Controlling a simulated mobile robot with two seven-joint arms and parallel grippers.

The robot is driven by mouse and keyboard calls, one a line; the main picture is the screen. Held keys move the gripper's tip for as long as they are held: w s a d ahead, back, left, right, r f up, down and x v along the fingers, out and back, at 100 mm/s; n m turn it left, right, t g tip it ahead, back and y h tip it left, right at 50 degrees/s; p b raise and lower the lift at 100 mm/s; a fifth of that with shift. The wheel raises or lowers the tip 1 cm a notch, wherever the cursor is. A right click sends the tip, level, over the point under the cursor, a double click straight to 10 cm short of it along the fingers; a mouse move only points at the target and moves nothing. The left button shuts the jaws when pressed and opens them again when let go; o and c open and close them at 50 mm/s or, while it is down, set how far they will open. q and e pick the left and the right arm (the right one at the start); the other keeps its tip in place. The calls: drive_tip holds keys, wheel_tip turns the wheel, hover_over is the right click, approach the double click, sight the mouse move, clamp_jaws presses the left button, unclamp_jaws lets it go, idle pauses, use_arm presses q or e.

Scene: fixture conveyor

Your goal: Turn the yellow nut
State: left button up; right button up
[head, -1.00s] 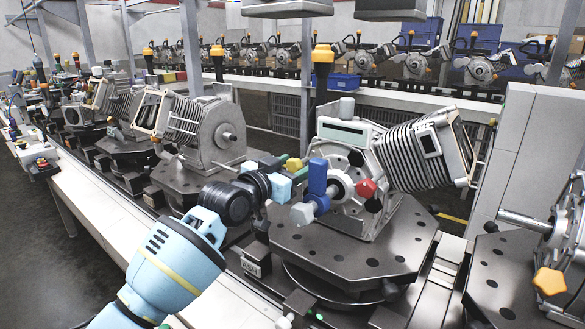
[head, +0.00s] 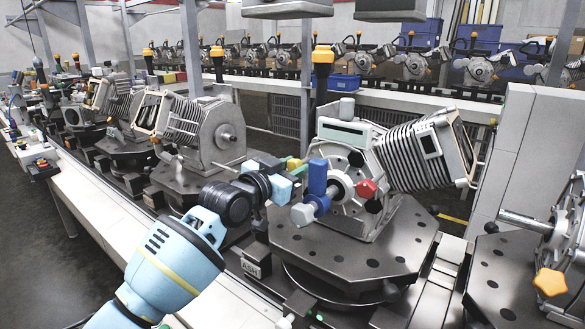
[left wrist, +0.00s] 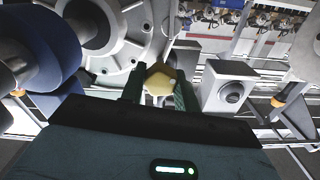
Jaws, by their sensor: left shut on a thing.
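The yellow nut (left wrist: 160,80) is a small, pale yellow, faceted piece in the middle of the left wrist view, in front of the grey engine casing (left wrist: 128,35). My left gripper (left wrist: 158,90) has its dark green fingers on either side of the nut and is shut on it. In the head view my left gripper (head: 283,172) reaches the left side of the engine casing (head: 342,160), beside the blue block (head: 317,176). The nut is mostly hidden there by the fingers and wrist. My right gripper does not show.
A red knob (head: 366,188) and a white hexagonal end (head: 302,214) stick out close by. The engine sits on a dark round-holed plate (head: 372,262). An orange-yellow knob (head: 549,282) is on another unit at the right. Another engine (head: 215,130) stands behind my left wrist.

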use_arm(q)
drive_tip(key=shift+m, duration=1.1)
drive_tip(key=m, duration=0.2)
drive_tip(key=shift+m, duration=0.4)
drive_tip(key=m+p, duration=0.1)
drive_tip(key=m, duration=0.2)
drive_tip(key=shift+r+m, duration=0.1)
drive_tip(key=shift+m, duration=0.2)
drive_tip(key=m+p, duration=0.1)
drive_tip(key=m, duration=0.1)
drive_tip(key=shift+m, duration=0.4)
drive_tip(key=m+p, duration=0.2)
drive_tip(key=m, duration=0.3)
drive_tip(key=shift+p, duration=0.4)
drive_tip(key=m+p, duration=0.1)
drive_tip(key=m, duration=0.4)
drive_tip(key=shift+m, duration=0.3)
drive_tip(key=shift+m+p, duration=0.35)
drive_tip(key=shift+m, duration=0.15)
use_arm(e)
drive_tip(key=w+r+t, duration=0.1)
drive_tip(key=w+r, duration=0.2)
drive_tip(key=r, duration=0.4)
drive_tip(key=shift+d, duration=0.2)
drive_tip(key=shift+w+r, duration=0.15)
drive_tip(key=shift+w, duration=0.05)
